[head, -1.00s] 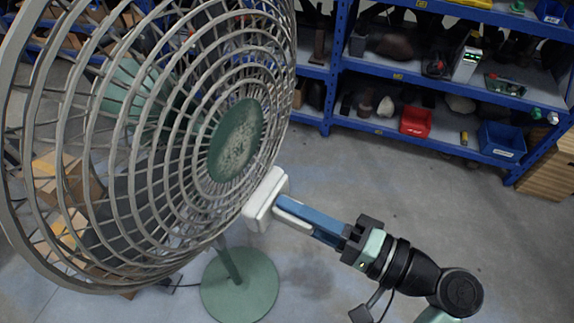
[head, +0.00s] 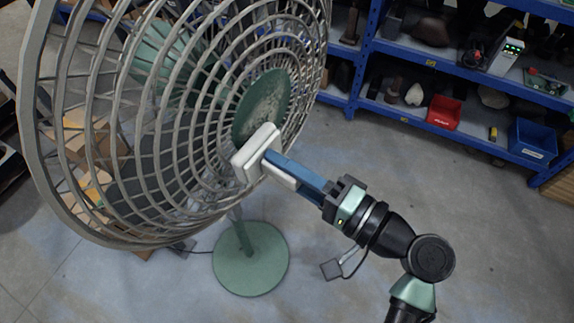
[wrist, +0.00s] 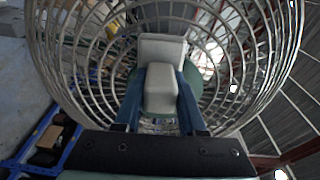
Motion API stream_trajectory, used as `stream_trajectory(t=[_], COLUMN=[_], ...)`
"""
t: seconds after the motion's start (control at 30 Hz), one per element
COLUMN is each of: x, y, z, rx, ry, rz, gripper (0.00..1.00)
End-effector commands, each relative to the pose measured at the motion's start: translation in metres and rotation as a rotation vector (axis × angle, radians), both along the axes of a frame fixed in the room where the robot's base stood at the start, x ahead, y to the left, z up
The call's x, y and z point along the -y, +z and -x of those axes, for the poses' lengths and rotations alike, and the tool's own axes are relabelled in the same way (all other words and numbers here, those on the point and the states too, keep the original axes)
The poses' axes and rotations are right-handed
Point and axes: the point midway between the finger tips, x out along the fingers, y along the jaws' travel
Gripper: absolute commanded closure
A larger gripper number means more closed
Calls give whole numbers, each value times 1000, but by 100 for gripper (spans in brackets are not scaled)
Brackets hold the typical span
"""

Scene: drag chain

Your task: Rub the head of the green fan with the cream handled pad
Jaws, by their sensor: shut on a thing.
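The green fan (head: 262,100) stands on a round green base (head: 250,260), its large wire cage filling the left of the head view. The cage also surrounds the pad in the wrist view (wrist: 85,60). My gripper (head: 290,172) has blue fingers shut on the cream handle of the pad (head: 258,152). The white pad head lies against or very near the front of the cage, just below the green centre disc; I cannot tell if it touches. In the wrist view the pad (wrist: 160,88) sits between both fingers, pointing at the cage. The pad's working face is hidden.
Blue shelving (head: 400,112) runs along the back right, holding a red bin (head: 444,112), a blue bin (head: 532,138) and tools. Cardboard boxes (head: 92,150) show behind the cage. A cable runs from the fan base. The floor at right is clear.

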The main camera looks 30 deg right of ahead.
Motion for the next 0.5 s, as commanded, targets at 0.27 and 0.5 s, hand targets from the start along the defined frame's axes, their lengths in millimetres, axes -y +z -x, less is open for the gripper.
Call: stream_trajectory(t=[0.27, 0.5], x=[0, -1], y=[0, 0], z=[0, -3], rx=[1, 0], ry=[0, 1], rz=[0, 0], gripper=[100, 100])
